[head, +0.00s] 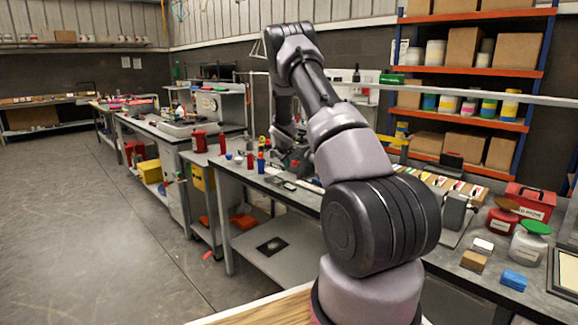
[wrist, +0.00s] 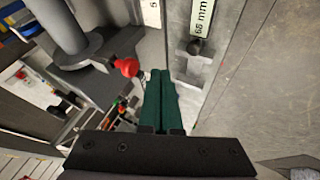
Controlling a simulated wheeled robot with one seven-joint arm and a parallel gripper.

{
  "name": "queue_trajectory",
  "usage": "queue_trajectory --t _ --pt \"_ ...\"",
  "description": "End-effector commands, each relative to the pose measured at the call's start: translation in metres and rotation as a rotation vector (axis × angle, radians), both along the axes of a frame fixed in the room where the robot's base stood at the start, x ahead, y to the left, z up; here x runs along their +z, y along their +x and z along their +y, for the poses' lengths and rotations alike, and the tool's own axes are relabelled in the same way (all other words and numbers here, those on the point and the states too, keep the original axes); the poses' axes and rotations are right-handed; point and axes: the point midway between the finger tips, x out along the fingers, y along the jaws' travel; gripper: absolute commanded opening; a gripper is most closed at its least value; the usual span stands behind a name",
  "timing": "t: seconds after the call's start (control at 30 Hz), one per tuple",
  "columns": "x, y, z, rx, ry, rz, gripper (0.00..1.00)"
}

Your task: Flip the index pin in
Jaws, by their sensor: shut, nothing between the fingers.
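In the wrist view, a red knob (wrist: 127,67) sits on the end of a short grey arm beside a thick grey post (wrist: 62,25). It may be the index pin, but I cannot tell for sure. My gripper (wrist: 160,76) has dark green fingers, pressed together and empty. The fingertips show just right of the red knob; whether they touch it is unclear. A small dark round knob (wrist: 195,47) sits on a grey plate beside a label reading 68 mm (wrist: 202,17). In the head view my arm reaches over the bench, and the pin cannot be made out.
The workbench (head: 262,185) runs along the wall, with small tools and red bottles on it. At right are a red box (head: 528,203), a green-lidded jar (head: 530,240) and a blue block (head: 513,280). Shelves with boxes stand behind. The floor (head: 90,230) at left is clear.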

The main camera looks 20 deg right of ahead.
Motion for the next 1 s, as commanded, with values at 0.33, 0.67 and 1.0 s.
queue_trajectory --t 0.33,0.67,1.0 --pt "0.042 -0.025 0.020 0.000 0.002 -0.002 0.00" --pt "0.076 -0.050 0.033 -0.001 0.002 0.000 0.00" --pt "0.078 -0.052 0.034 -0.002 0.002 0.001 0.00"
